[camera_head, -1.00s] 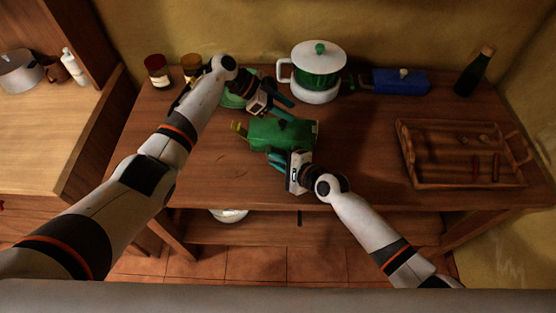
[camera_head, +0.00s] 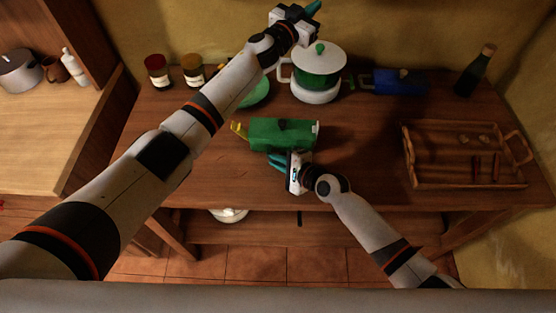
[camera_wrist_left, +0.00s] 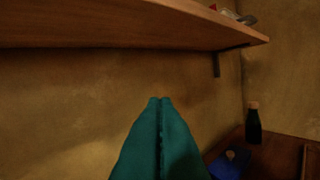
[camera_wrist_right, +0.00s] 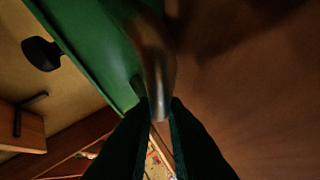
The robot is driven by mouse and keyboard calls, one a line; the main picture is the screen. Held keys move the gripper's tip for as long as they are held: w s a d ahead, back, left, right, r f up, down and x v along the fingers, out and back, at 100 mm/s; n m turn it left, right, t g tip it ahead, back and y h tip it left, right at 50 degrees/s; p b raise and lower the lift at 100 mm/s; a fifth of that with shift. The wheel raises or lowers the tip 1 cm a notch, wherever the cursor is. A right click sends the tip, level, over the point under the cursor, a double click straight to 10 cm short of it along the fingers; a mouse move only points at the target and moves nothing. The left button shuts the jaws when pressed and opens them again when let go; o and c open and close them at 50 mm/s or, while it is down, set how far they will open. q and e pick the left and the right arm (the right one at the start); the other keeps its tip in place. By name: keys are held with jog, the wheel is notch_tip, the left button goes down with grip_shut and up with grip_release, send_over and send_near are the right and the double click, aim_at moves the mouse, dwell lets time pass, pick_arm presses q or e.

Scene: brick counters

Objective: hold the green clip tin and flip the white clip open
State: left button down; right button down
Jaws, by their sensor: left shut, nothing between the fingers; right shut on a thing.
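The green clip tin (camera_head: 272,131) is a long box at the middle of the counter, with a small white clip (camera_head: 316,128) at its right end. I cannot tell whether the clip is open or shut. My right gripper (camera_head: 276,160) is at the tin's near side. In the right wrist view its fingers (camera_wrist_right: 160,104) are shut on a curved metallic handle (camera_wrist_right: 157,65) beside the tin's green wall (camera_wrist_right: 95,40). My left gripper (camera_head: 314,7) is shut and empty, high by the wall behind the pot; its closed fingers (camera_wrist_left: 160,103) fill the left wrist view's lower middle.
A green-and-white pot (camera_head: 319,70) and a blue box (camera_head: 398,82) stand behind the tin. A dark bottle (camera_head: 474,72), a wooden tray (camera_head: 410,181), a green dish (camera_head: 259,92) and two jars (camera_head: 157,70) are around. A wall shelf (camera_wrist_left: 130,25) is above my left gripper.

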pick_arm(q)
notch_tip(320, 180, down, 4)
jog(key=w+a+n+y, duration=0.2)
jog(key=n+y, duration=0.3)
jog(key=y, duration=0.2)
jog(key=m+g+y, duration=0.2)
jog(key=g+y, duration=0.2)
jog(key=g, duration=0.9)
send_over(314, 133)
jog(key=w+a, duration=0.1)
jog(key=s+a+f+x, duration=0.1)
jog(key=s+x, duration=0.1)
jog(key=x, duration=1)
jog(key=shift+h, duration=0.3)
jog(key=shift+s+f, duration=0.15)
jog(key=shift+f, duration=3.55)
jog(key=shift+d, duration=0.15)
